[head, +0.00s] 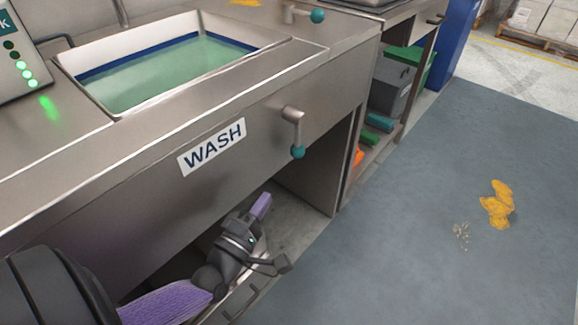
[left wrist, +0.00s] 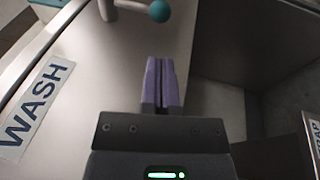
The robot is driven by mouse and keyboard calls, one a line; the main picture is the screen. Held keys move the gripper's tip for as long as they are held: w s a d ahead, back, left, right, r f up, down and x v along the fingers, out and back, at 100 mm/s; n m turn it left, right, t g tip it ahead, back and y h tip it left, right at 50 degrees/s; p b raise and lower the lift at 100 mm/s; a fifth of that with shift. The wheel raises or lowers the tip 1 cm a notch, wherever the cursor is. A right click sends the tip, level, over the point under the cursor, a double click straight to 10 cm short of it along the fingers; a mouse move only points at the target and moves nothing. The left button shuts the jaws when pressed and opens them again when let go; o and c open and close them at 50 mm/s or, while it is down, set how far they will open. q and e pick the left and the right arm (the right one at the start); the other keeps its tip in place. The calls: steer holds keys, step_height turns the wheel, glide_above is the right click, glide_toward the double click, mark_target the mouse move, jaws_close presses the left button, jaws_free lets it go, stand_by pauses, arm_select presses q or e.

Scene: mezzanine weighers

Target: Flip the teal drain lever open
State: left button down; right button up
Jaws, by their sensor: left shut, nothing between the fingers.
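The drain lever (head: 297,130) is a metal arm on the front panel, right of the WASH label, hanging down to a teal knob (head: 298,153). In the left wrist view its teal knob (left wrist: 159,11) shows at the top edge, beyond my fingers. My left gripper (head: 262,203) has purple fingers and is low in front of the panel, below and left of the knob and apart from it. In the left wrist view its fingers (left wrist: 160,70) are shut together and empty. My right gripper is in neither view.
The wash basin (head: 183,46) holds greenish water. A second teal-knobbed lever (head: 317,16) is on the counter top. A WASH label (head: 212,146) marks the panel. Grey and green bins (head: 391,88) stand on the right shelf.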

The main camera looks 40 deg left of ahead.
mark_target(298, 137)
arm_select(q)
steer(key=b+x, duration=0.2)
steer(key=x, duration=0.8)
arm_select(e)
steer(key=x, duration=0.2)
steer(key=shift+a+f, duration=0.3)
arm_select(q)
steer(key=shift+s, duration=0.1)
steer(key=shift+f+b, duration=0.1)
steer(key=shift+b, duration=0.2)
